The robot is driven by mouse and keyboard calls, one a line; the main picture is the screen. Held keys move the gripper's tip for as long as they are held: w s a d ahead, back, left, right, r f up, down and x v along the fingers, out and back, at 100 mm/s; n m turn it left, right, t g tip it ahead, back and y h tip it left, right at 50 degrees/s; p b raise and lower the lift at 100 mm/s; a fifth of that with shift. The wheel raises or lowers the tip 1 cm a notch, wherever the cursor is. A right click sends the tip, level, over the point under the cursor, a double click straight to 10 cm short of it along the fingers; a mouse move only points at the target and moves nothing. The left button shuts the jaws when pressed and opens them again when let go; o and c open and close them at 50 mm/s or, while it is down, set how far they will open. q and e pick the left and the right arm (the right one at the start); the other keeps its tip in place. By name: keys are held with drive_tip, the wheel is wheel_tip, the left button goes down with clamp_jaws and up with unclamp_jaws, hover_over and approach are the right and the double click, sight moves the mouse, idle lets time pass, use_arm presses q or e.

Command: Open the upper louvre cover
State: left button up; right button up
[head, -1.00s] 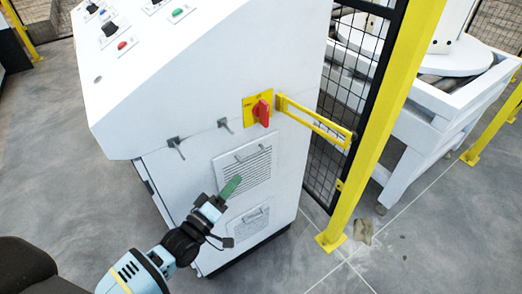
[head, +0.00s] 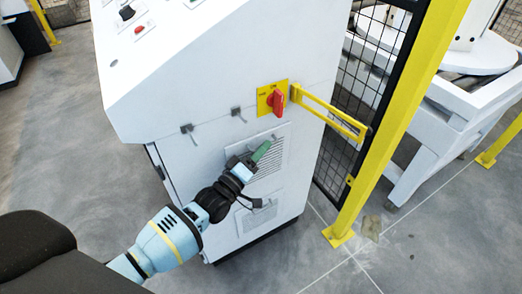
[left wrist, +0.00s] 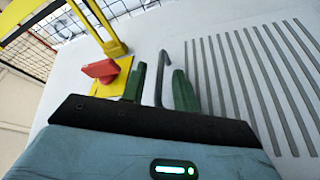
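The upper louvre cover (head: 274,168) is a white slatted panel on the side of the white cabinet, and it looks closed. Its slats (left wrist: 245,75) fill the right of the left wrist view. A thin grey bar handle (left wrist: 160,72) runs along its upper edge. My left gripper (head: 262,150) is at this handle, hiding part of the cover. In the left wrist view its two green fingers (left wrist: 159,88) stand apart, with the handle between them and a gap showing at each side. My right gripper is in neither view.
A red rotary switch (head: 275,103) on a yellow plate sits just above the cover. A yellow bar (head: 330,112) sticks out beside it towards a yellow post (head: 385,130). A lower louvre cover (head: 258,218) is below. Two small grey latches (head: 238,114) are at upper left.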

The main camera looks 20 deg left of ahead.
use_arm(q)
drive_tip(key=shift+w, duration=0.1)
clamp_jaws()
drive_tip(key=shift+d, duration=0.15)
idle(0.3)
